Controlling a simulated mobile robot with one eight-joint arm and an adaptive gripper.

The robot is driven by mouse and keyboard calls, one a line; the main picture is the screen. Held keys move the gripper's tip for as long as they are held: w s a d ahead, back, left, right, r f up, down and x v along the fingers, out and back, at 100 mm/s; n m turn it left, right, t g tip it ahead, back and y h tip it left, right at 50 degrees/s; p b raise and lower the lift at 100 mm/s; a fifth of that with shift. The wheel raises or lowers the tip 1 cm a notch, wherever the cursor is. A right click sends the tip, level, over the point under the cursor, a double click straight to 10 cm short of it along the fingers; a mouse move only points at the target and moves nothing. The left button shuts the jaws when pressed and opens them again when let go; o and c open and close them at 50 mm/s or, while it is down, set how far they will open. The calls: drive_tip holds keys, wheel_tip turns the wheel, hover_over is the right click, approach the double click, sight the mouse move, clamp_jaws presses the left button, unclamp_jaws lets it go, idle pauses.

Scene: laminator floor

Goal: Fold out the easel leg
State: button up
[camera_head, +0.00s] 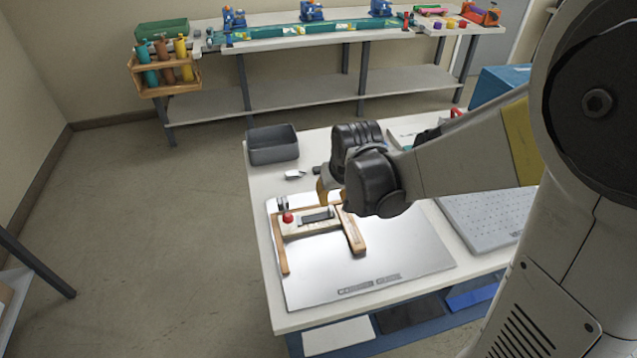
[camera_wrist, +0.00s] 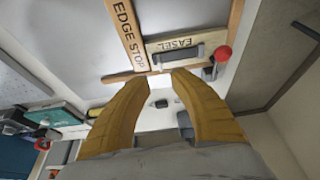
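The easel leg (camera_wrist: 160,44) is a pale bar marked EASEL with a dark grey handle (camera_wrist: 178,53) along it. In the head view the easel leg (camera_head: 297,228) lies flat within a wooden frame on a shiny metal plate (camera_head: 400,250). A red knob (camera_wrist: 222,53) is at its end, and it also shows in the head view (camera_head: 288,217). A wooden bar marked EDGE STOP (camera_wrist: 128,35) runs beside it. My gripper (camera_wrist: 158,76) has its yellow fingers apart, with nothing between them. Its tips point toward the frame's edge near the easel leg; contact cannot be told.
A dark grey bin (camera_head: 272,145) stands at the white table's far left corner. A grey perforated board (camera_head: 490,218) lies to the right of the plate. A long workbench (camera_head: 300,90) with bottles and blue clamps stands behind. The floor at left is mostly clear.

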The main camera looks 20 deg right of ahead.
sight(330, 208)
drive_tip(key=b+x, duration=0.3)
drive_tip(key=x, duration=0.6)
drive_tip(key=shift+r, duration=0.1)
clamp_jaws()
